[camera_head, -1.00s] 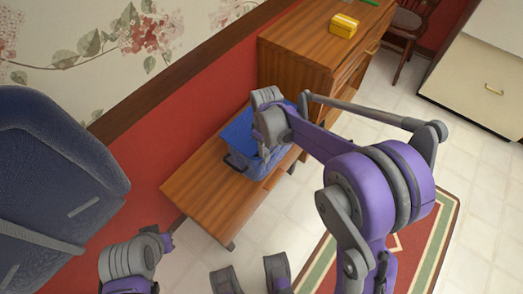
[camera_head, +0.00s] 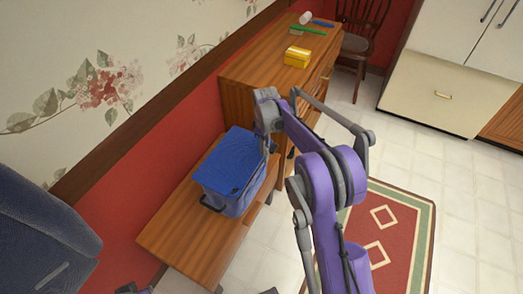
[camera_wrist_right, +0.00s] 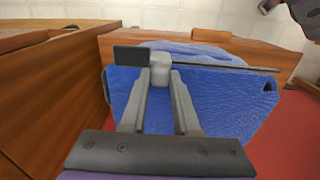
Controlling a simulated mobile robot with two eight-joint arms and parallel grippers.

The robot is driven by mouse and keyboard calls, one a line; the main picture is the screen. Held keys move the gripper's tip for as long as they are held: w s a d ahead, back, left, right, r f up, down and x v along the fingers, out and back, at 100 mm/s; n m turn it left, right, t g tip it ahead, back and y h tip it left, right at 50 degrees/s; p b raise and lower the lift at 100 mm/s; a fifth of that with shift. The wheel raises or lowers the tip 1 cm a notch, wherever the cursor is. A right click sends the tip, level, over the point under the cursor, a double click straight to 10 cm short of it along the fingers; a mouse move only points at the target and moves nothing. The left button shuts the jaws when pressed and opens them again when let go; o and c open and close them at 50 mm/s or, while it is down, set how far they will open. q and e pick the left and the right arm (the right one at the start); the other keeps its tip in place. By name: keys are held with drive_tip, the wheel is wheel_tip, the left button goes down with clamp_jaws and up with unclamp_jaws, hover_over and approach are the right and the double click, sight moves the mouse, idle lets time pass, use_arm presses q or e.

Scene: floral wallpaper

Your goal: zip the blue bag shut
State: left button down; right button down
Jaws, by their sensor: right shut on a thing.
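The blue bag (camera_head: 232,165) stands on a low wooden bench against the red wall, its flat blue top facing up and a dark handle at its front side. My right gripper (camera_head: 270,146) is at the bag's right top edge. In the right wrist view, my right gripper (camera_wrist_right: 160,76) is shut on a small pale grey zip pull (camera_wrist_right: 160,65) at the edge of the bag's top (camera_wrist_right: 215,100). A dark strip runs along that edge on both sides of the pull. My left gripper is not clearly visible; only small arm parts show at the bottom edge of the head view.
The wooden bench (camera_head: 180,238) has bare room left of the bag. A taller wooden cabinet (camera_head: 255,65) stands close behind, with a yellow box (camera_head: 297,57) on top. A blue padded chair (camera_head: 40,225) is at lower left. A patterned rug (camera_head: 400,215) lies at right.

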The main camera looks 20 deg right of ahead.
drive_tip(key=c, duration=0.6)
unclamp_jaws()
drive_tip(key=shift+c, duration=0.2)
wheel_tip(320, 180, up, 11)
drive_tip(key=p, duration=0.1)
drive_tip(key=shift+f, duration=0.15)
